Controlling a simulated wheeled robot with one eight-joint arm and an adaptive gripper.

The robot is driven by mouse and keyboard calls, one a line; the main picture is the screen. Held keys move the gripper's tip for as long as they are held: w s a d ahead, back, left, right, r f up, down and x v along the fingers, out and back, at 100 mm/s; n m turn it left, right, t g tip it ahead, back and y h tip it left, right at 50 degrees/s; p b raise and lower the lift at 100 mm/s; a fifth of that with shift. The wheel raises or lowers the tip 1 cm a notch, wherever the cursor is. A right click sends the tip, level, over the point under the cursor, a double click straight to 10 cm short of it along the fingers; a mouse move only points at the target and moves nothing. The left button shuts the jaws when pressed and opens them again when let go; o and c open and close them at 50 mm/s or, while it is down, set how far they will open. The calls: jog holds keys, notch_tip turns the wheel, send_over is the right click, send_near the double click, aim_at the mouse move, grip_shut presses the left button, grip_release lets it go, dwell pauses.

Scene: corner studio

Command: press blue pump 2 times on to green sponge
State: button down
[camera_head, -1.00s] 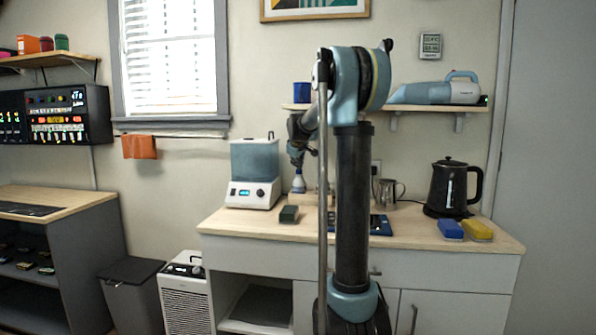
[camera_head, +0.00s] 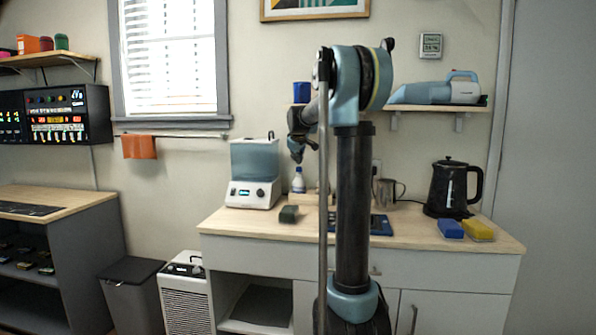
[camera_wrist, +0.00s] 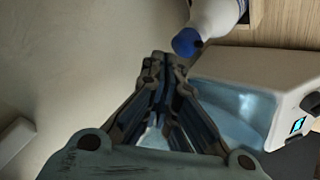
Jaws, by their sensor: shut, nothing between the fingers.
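The pump bottle (camera_head: 298,184) is white with a blue top and stands upright on the counter, right of the white dispenser. In the wrist view its blue pump top (camera_wrist: 186,41) lies just beyond and to the right of my fingertips. My gripper (camera_head: 297,158) is above the bottle, shut and empty, with a small gap below it. Its closed fingers also show in the wrist view (camera_wrist: 163,63). The green sponge (camera_head: 289,214) lies on the counter in front of the bottle, slightly left of it in the picture.
The white dispenser with a bluish tank (camera_head: 254,182) stands close on the left. A metal mug (camera_head: 386,192), black kettle (camera_head: 450,190), blue sponge (camera_head: 450,229) and yellow sponge (camera_head: 478,230) are on the right. A shelf (camera_head: 470,107) is above. My arm hides part of the counter.

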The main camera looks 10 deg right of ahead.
jog(key=shift+r, duration=2.15)
dwell(0.4)
